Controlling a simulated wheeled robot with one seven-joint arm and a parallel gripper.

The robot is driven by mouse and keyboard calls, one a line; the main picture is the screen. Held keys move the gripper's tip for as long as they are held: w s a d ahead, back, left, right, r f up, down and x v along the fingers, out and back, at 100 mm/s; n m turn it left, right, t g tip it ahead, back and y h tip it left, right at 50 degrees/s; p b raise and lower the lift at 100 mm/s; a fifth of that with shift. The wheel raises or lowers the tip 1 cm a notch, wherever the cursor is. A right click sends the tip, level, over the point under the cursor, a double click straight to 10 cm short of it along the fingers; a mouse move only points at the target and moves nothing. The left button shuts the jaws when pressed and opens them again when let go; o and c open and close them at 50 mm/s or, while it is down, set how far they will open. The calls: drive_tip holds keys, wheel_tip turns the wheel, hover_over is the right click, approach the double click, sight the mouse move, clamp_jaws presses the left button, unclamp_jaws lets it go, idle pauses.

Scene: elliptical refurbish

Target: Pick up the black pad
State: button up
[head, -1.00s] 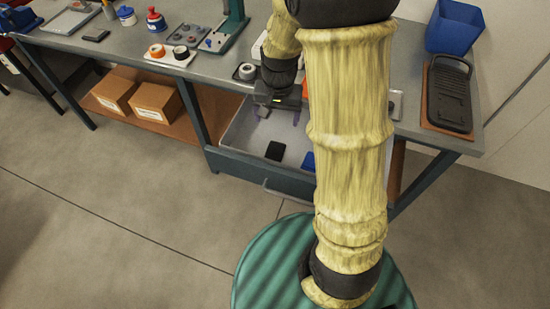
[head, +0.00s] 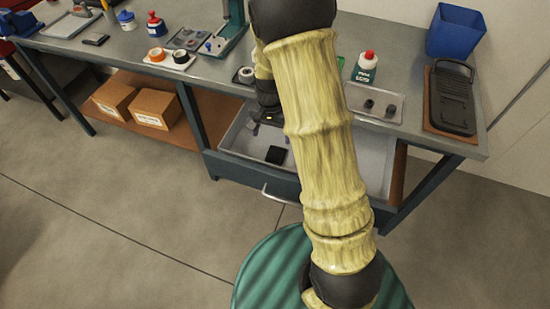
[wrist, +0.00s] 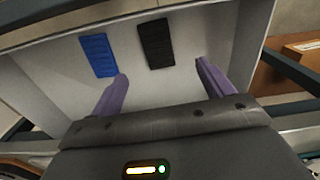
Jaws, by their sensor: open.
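The black pad (head: 275,155) lies flat on the light floor of the open drawer (head: 370,168) under the workbench. In the wrist view the black pad (wrist: 156,44) is a ribbed dark rectangle, just beyond and between my two fingertips. My gripper (head: 271,134) is open and empty, over the left part of the drawer. Its purple fingers also show in the wrist view (wrist: 160,71), spread apart and not touching the pad. A blue pad (wrist: 98,55) lies left of the black one, near the left fingertip. My arm hides the middle of the drawer in the head view.
The drawer walls surround the pads. Cardboard boxes (head: 157,106) sit on the lower shelf. The floor at left is clear.

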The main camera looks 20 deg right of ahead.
hover_over(273, 160)
drive_tip(key=f, duration=0.6)
drive_tip(key=shift+w+a+f, duration=0.1)
drive_tip(key=shift+w+f, duration=0.25)
drive_tip(key=shift+w, duration=0.05)
drive_tip(key=f, duration=0.4)
drive_tip(key=shift+s+d+f, duration=0.2)
drive_tip(key=shift+s+f, duration=0.15)
drive_tip(key=shift+s, duration=0.05)
drive_tip(key=shift+a+f, duration=0.1)
drive_tip(key=shift+f, duration=0.2)
drive_tip(key=shift+s+r, duration=0.1)
drive_tip(key=c, duration=1.1)
